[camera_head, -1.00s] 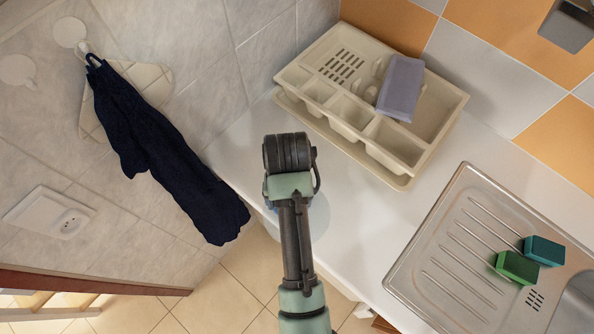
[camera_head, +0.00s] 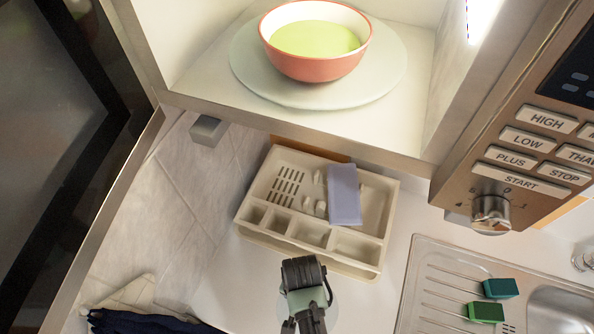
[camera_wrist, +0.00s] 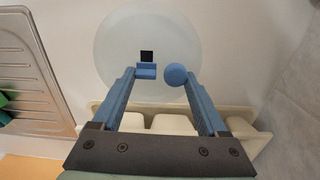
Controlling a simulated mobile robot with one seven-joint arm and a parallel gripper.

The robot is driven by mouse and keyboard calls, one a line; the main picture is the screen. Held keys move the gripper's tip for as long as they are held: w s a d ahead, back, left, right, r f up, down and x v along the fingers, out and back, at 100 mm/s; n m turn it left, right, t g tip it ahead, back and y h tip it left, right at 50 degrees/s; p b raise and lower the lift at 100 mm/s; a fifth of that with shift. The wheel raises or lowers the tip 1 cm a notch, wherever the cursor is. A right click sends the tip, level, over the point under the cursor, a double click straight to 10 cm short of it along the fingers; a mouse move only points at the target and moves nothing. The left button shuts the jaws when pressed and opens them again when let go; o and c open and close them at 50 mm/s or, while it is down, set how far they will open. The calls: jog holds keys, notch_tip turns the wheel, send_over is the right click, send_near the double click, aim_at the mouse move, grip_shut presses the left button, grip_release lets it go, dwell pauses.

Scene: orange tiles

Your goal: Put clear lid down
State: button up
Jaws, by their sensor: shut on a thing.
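The clear lid (camera_wrist: 120,40) is a pale, translucent round disc in the wrist view, directly beyond my fingertips. My gripper (camera_wrist: 161,73) has its blue fingertips close together, shut on the lid's middle; the gripped part is hard to make out. A small dark square shows through or on the disc beside the left fingertip. In the head view my gripper (camera_head: 304,285) is over the white counter in front of the cutlery tray, and the lid (camera_head: 330,308) shows only as a faint round edge beside it. Its height above the counter is unclear.
The beige cutlery tray (camera_head: 258,236) holds a lilac block (camera_head: 344,194). An open microwave above holds a red bowl (camera_head: 313,67) with green contents on a glass plate (camera_head: 390,75). Its door (camera_head: 75,120) hangs open at left. A steel sink (camera_head: 420,290) with two sponges is at right.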

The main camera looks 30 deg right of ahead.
jog(key=shift+f+b, duration=3.8)
jog(key=shift+f, duration=0.2)
jog(key=shift+f, duration=0.2)
jog(key=o, duration=1.3)
